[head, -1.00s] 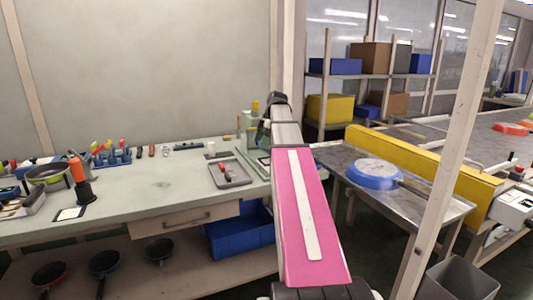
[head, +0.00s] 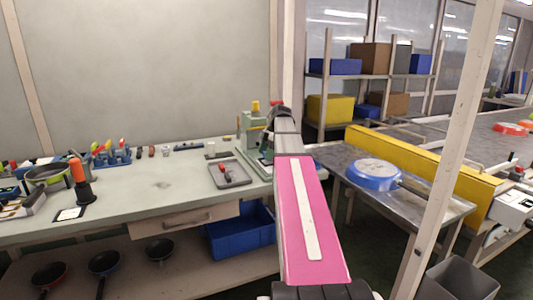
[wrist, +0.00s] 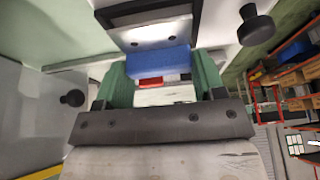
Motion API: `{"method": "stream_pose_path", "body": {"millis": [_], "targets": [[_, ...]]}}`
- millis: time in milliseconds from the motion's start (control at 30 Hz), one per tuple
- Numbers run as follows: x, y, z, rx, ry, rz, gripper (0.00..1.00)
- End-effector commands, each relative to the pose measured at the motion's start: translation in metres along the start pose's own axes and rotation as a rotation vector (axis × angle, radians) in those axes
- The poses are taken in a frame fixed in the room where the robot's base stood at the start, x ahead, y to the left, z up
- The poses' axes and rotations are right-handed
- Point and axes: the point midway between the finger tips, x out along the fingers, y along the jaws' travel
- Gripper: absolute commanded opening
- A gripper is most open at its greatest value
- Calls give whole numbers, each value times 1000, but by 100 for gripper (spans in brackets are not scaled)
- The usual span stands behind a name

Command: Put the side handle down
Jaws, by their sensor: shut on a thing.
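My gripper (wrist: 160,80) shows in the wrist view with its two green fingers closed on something. A blue block (wrist: 158,60) sits across the gap between the fingers, with a small red part (wrist: 150,82) beside it. I take what is held to be the side handle, though its full shape is hidden. In the head view my arm reaches away over the bench, and its far end is beside the green bench fixture (head: 256,122); the fingers are hard to make out there.
A grey tray (head: 242,184) with a small red and dark item (head: 226,172) lies on the bench (head: 150,195), left of my arm. Tools in a blue rack (head: 115,158) stand further left. A side table with a blue round piece (head: 374,176) and a white post are on the right.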

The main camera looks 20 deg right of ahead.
Motion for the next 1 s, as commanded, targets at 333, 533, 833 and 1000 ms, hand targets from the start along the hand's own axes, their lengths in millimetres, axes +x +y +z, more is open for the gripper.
{"method": "stream_pose_path", "body": {"millis": [333,533,833,1000], "targets": [[8,0,3,0,0,0,39],[9,0,4,0,0,0,80],[9,0,4,0,0,0,89],[0,0,0,0,0,1,89]]}}
